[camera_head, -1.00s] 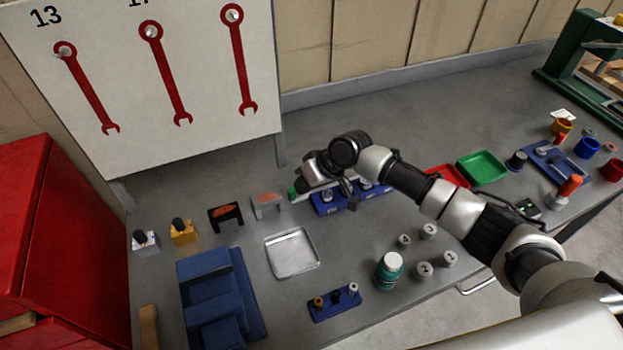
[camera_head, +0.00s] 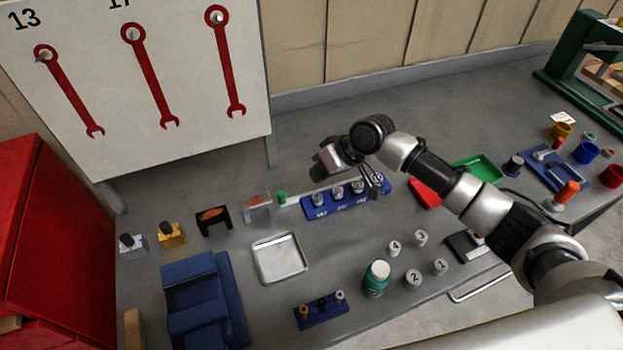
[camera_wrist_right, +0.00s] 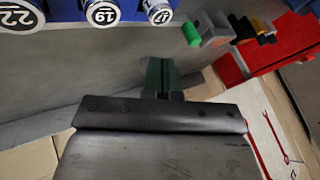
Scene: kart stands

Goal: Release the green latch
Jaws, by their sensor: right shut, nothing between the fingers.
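The green latch (camera_head: 281,197) is a small green piece at the left end of a pale bar behind the blue socket rack (camera_head: 312,212). It also shows in the right wrist view (camera_wrist_right: 191,34), near the top beside a grey bracket. My right gripper (camera_head: 318,173) is shut and empty, with dark green fingertips. It is above and behind the rack, to the right of the latch and apart from it. In the right wrist view its fingertips (camera_wrist_right: 161,76) are together. My left gripper is not in view.
Numbered sockets (camera_head: 338,192) stand in the rack. A grey bracket (camera_head: 257,203) and a black one (camera_head: 214,218) stand left of the latch. The bench behind the rack is clear.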

